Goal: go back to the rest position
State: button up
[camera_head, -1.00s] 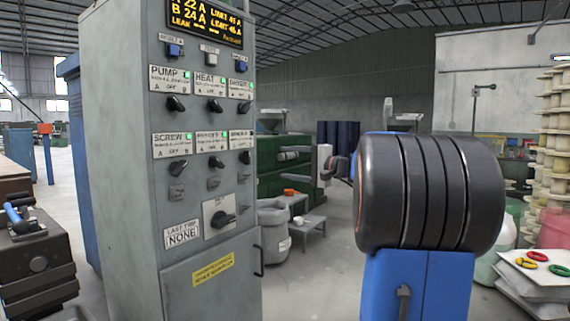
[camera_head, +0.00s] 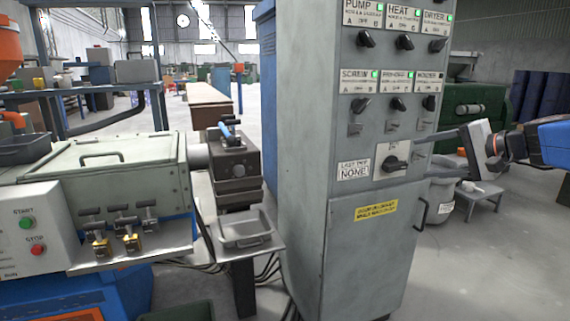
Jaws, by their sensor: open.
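My gripper (camera_head: 437,155) is at the right, in front of the right edge of a tall grey control cabinet (camera_head: 345,240). Its two dark fingers point left and are spread apart, with nothing held between them. The fingertips overlap the cabinet's edge in the picture, close to a large black rotary switch (camera_head: 396,163); I cannot tell whether they touch. My blue arm runs off the right edge, so most of it is hidden. No object marks the rest position.
Left of the cabinet stands a machine with a green START button (camera_head: 26,223), small yellow-based valves (camera_head: 131,241) and a grey tray (camera_head: 243,232). Behind my gripper are a grey bin (camera_head: 437,205) and a low stool (camera_head: 482,192). Open floor shows at the lower right.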

jog(key=s+a+f+n+g+h, duration=0.3)
jog(key=s+a+f+n+g, duration=0.2)
jog(key=s+a+f, duration=0.85)
jog(key=s+d+f+n+h, duration=0.2)
jog(key=s+f, duration=0.3)
jog(key=s, duration=0.3)
jog(key=s+d+f+n+g+h, duration=0.1)
jog(key=s+d+f+n+h, duration=0.1)
jog(key=s+f, duration=0.4)
jog(key=shift+s+f+n, duration=0.15)
jog(key=shift+s+n, duration=0.35)
jog(key=shift+s, duration=0.65)
